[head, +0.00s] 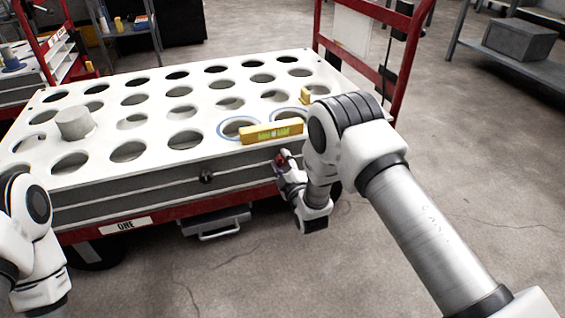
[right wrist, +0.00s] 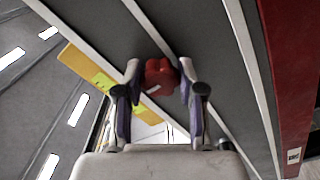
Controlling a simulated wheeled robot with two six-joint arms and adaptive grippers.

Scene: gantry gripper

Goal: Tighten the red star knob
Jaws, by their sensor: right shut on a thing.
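The red star knob (right wrist: 160,76) sits on the grey side of the cart, between the two fingers of my right gripper (right wrist: 158,84) in the right wrist view. The fingers are shut on it from both sides. In the head view only a small red part of the knob (head: 280,159) shows at the cart's front side, with my right gripper (head: 284,163) at it. My left arm shows at the lower left, but its gripper is out of view.
The white cart top (head: 208,110) has rows of round holes. A yellow level (head: 272,132) lies near the front edge above my right gripper. A black knob (head: 206,177) is on the cart's front.

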